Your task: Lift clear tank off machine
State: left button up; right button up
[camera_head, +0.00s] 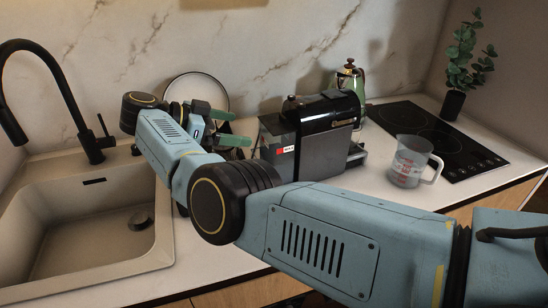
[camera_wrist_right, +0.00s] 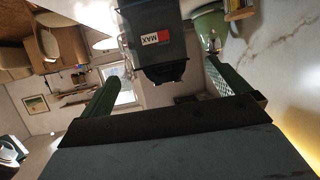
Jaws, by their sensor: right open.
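The black coffee machine (camera_head: 325,140) stands on the counter in the middle of the head view. Its clear tank (camera_head: 271,141), dark and see-through, is at the machine's left end and bears a red and white MAX label. My right gripper (camera_head: 243,128) is open and empty, just left of the tank, its green fingers pointing at it. In the right wrist view the tank (camera_wrist_right: 152,22) appears upside down, ahead of and between the spread fingers (camera_wrist_right: 160,72). Contact does not show. The tank's lower part is partly hidden in the head view. My left gripper is not in view.
A sink (camera_head: 95,215) with a black faucet (camera_head: 50,75) lies left. A round plate (camera_head: 197,88) leans on the wall behind my gripper. A measuring cup (camera_head: 408,162), black hob (camera_head: 440,140), kettle (camera_head: 351,80) and potted plant (camera_head: 453,102) are to the right.

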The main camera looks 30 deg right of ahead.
aim_at(265, 132)
jog(key=p+x, duration=0.1)
jog(key=x, duration=0.4)
jog(key=shift+s+d, duration=0.1)
jog(key=shift+d, duration=0.3)
jog(key=shift+s+d+f, duration=0.15)
jog(key=shift+d+f, duration=0.1)
jog(key=shift+d, duration=0.3)
jog(key=p+x, duration=0.1)
jog(key=x, duration=0.4)
jog(key=shift+s+d, duration=0.1)
jog(key=shift+r, duration=0.1)
jog(key=c, duration=1.6)
jog(key=shift+r, duration=0.15)
